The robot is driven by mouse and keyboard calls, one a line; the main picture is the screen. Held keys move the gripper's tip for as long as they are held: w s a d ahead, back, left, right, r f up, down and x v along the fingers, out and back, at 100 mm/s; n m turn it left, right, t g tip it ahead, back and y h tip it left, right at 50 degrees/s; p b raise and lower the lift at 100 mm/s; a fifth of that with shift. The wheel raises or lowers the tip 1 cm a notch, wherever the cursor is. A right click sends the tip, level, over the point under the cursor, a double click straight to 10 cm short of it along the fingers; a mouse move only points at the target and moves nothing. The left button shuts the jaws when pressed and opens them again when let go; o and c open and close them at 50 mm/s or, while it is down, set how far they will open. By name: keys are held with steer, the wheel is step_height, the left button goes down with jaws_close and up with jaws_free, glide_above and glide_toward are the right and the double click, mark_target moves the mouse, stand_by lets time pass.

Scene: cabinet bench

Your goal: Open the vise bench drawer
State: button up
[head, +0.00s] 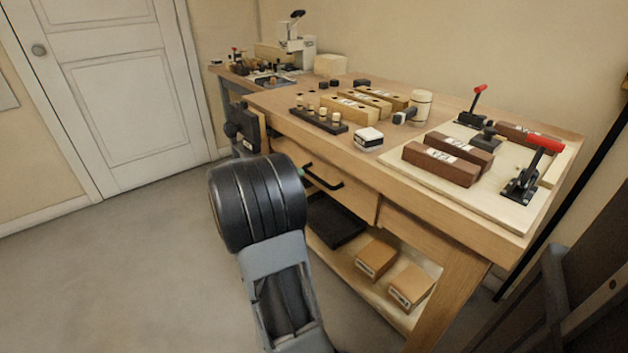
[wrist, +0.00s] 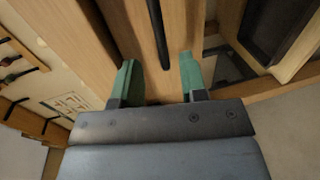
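The wooden drawer (head: 352,200) sits under the bench top and looks shut, its front about level with the bench frame. Its black bar handle (head: 324,179) shows in the head view just right of my arm. My gripper (wrist: 158,66) is open, with two green fingertips apart. In the wrist view the black handle (wrist: 157,32) runs down from the top edge and ends between the fingertips, with a gap on each side. I cannot tell how deep it lies between them. In the head view my wrist hides most of the gripper; the vise (head: 241,124) shows behind it.
The bench top (head: 300,130) carries wood blocks, a mallet (head: 418,106) and red-handled clamps (head: 530,172). A lower shelf holds a black tray (head: 334,220) and two brown boxes (head: 376,259). The floor (head: 110,270) to the left is clear, up to a white door (head: 130,100).

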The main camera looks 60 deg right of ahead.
mark_target(312, 176)
steer(key=b+x, duration=0.1)
steer(key=x, duration=0.6)
steer(key=shift+c, duration=0.2)
jaws_close()
stand_by(0.4)
